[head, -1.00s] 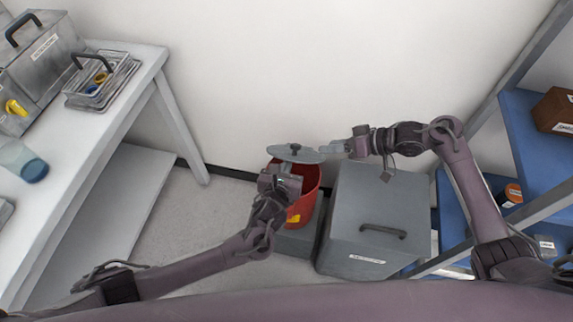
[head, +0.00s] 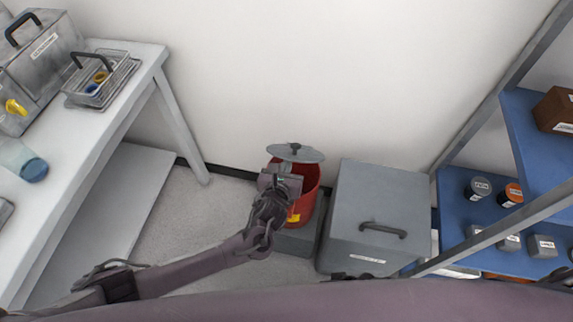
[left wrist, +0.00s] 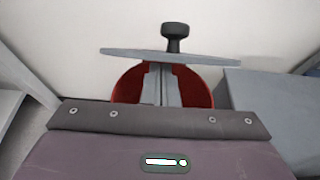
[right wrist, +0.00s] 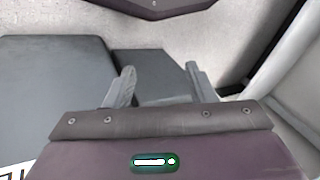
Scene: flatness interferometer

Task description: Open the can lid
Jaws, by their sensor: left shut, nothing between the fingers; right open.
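The red can (head: 307,186) stands on a low grey block against the back wall, with a yellow label on its front. Its flat grey lid (head: 308,156) with a dark knob (head: 294,148) is raised above the can, so the red inside shows beneath it. In the left wrist view the lid (left wrist: 205,59) is seen edge-on above the can (left wrist: 128,84). My left gripper (head: 282,172) is shut and empty at the can's opening, just below the lid; whether it touches the lid I cannot tell. My right gripper (right wrist: 161,80) is open and empty, away from the can.
A grey box with a handle (head: 375,215) stands right of the can. Blue shelves (head: 465,205) with small containers are at the right. A white bench (head: 120,105) with a wire basket (head: 100,80) and metal case (head: 40,55) is at the left. Floor left of the can is clear.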

